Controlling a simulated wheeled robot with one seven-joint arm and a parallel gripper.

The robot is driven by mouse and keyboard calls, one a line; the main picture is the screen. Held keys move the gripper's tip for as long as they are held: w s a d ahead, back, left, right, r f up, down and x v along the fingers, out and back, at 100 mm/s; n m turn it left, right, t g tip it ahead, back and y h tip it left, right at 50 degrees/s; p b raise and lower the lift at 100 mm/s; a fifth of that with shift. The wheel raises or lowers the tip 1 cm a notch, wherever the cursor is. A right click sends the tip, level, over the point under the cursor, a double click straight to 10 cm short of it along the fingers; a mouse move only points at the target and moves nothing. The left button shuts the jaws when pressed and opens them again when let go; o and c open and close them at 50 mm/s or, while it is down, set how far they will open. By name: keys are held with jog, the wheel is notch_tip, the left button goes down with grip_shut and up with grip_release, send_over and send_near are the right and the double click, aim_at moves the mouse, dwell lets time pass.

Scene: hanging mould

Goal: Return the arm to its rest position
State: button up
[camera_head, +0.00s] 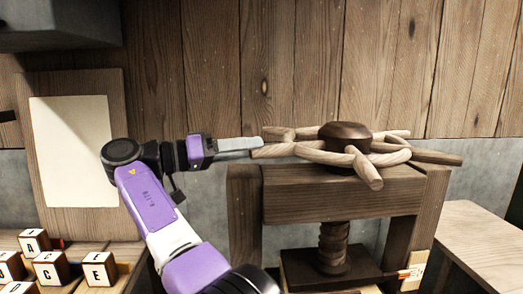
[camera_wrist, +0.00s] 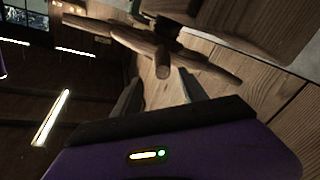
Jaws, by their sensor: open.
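My gripper (camera_head: 258,143) is at the end of my purple and white arm, stretched to the right toward a wooden handwheel (camera_head: 345,158). The handwheel has pale spokes and a dark round hub, and sits on top of a dark wooden screw press. The fingertips are at the wheel's left side; I cannot tell if they touch it. In the wrist view my gripper (camera_wrist: 162,88) has its two fingers apart, with nothing held. A spoke end of the handwheel (camera_wrist: 163,62) points toward the gap between them.
The press frame (camera_head: 350,192) stands below the wheel. Lettered blocks (camera_head: 48,268) sit in a wooden rack at lower left. A board with blank paper (camera_head: 72,150) leans on the plank wall. A grey box (camera_head: 60,25) hangs upper left. A wooden table (camera_head: 485,240) stands at right.

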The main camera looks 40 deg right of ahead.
jog(key=shift+v, duration=0.85)
